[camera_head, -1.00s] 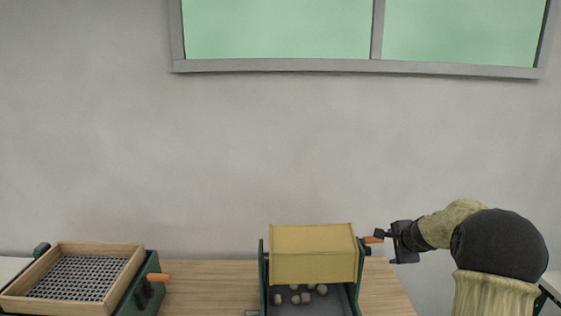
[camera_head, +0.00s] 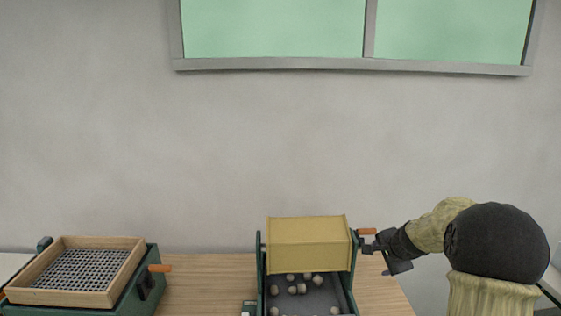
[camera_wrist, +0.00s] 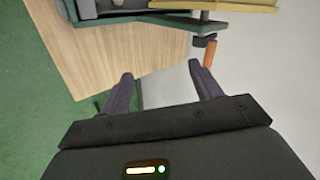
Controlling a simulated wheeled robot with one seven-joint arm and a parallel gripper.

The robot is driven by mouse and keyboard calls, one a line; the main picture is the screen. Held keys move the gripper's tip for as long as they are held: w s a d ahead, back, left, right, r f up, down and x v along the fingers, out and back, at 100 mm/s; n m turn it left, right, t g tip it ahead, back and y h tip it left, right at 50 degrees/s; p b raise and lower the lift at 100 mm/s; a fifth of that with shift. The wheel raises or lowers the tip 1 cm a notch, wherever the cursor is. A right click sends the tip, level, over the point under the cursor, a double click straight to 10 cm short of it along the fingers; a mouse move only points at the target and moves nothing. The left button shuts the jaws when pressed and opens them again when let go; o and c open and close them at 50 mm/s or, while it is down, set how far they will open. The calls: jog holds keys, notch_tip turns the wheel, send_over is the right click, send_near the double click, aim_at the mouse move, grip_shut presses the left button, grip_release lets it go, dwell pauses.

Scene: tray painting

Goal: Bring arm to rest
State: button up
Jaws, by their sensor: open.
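My gripper (camera_head: 382,258) is at the right of the head view, just right of the yellow box's orange crank handle (camera_head: 367,232). In the wrist view my gripper (camera_wrist: 160,82) is open, with its two dark fingers apart and nothing between them. The orange handle (camera_wrist: 210,54) shows there beyond the right finger, apart from it. The yellow box (camera_head: 308,243) sits tilted in a green frame (camera_head: 261,270) above a dark tray (camera_head: 318,298) holding several small pale lumps.
A wooden-rimmed sieve (camera_head: 133,262) sits on a green stand with an orange handle (camera_head: 160,268) at the left. The wooden table (camera_head: 205,280) is bare between the two devices. Its edge and green floor (camera_wrist: 30,110) show in the wrist view.

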jog(key=s+a+f+n+g, duration=0.1)
jog(key=s+a+n, duration=0.3)
jog(key=s, duration=0.5)
jog(key=s+a+f+n+g, duration=0.2)
jog(key=s+a+n, duration=0.3)
jog(key=s, duration=0.5)
jog(key=s+a+f+n+g, duration=0.1)
jog(key=s+a+n, duration=0.3)
jog(key=s, duration=0.6)
jog(key=shift+s+a+f+n+g+h, duration=0.25)
jog(key=shift+n+g, duration=0.35)
jog(key=shift+n, duration=0.3)
jog(key=shift+a+r, duration=0.1)
